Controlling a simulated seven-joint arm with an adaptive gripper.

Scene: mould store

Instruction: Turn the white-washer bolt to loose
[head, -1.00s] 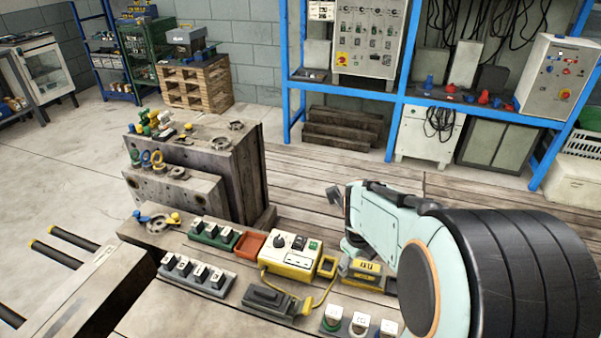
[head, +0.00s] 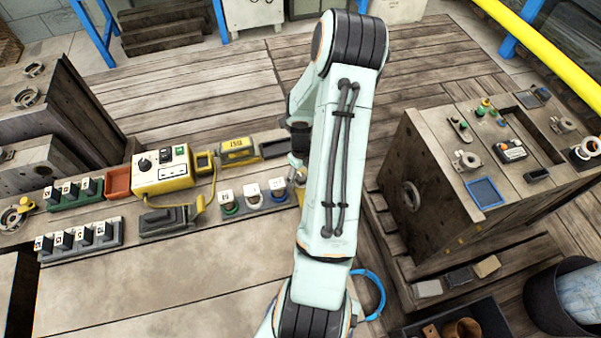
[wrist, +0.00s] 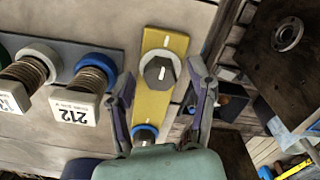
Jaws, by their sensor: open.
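My gripper (wrist: 161,72) is open and empty in the wrist view, with one finger on each side of a yellow plate. On this plate is a grey hexagonal head (wrist: 159,72) with a white line on top. A blue ring (wrist: 145,132) shows at the plate's near end, partly behind the gripper body. In the head view my arm hides most of this plate.
Number-tagged threaded pieces with coloured rings (head: 253,197) stand left of my gripper; one reads 212 (wrist: 73,112). The front bench top is clear.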

